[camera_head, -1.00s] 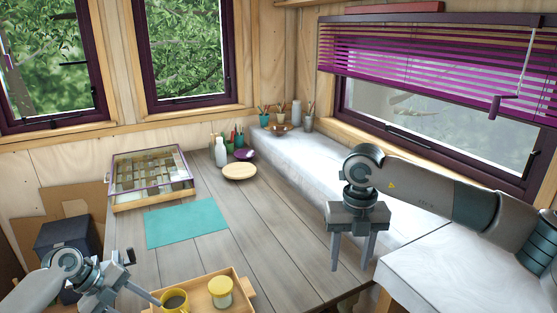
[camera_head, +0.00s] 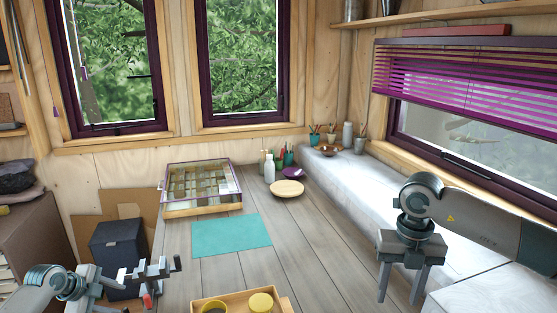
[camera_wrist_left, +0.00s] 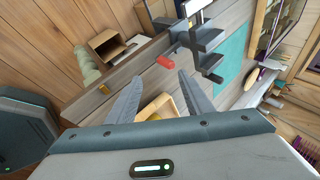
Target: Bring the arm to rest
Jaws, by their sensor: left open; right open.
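My left gripper (camera_head: 108,302) is low at the left of the head view, beside the table's left edge. In the left wrist view its two fingers (camera_wrist_left: 160,92) are spread with nothing between them; part of the wooden tray shows beyond them. My right gripper (camera_head: 400,293) points down at the right of the head view, fingers apart and empty, in front of the white bench. No object is in either gripper.
A grey clamp with a red handle (camera_head: 148,280) stands close to my left gripper. A wooden tray (camera_head: 284,305) holds a yellow mug (camera_head: 212,307) and a yellow-lidded jar (camera_head: 261,302). A teal mat (camera_head: 231,236), a glazed case (camera_head: 202,208) and a dark box (camera_head: 118,256) are behind.

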